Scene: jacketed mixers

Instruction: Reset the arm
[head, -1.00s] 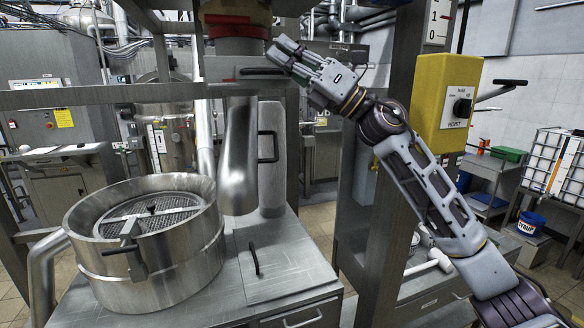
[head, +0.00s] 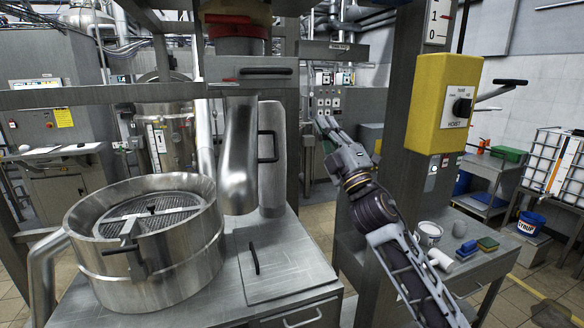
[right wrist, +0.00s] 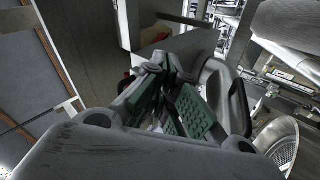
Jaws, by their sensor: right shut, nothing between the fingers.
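My right gripper (head: 324,122) is in the middle of the head view, its arm coming up from the bottom right. It is to the right of the steel machine column and apart from the black-handled slot (head: 266,72). In the right wrist view, its green-padded fingers (right wrist: 172,100) are close together with nothing held between them. My left gripper is in neither view.
A round steel sieve (head: 150,225) stands on the steel bench at left. A post with a yellow hoist switch box (head: 443,92) rises close to my right arm. A side table holds a white tub (head: 429,235) and sponges (head: 487,244).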

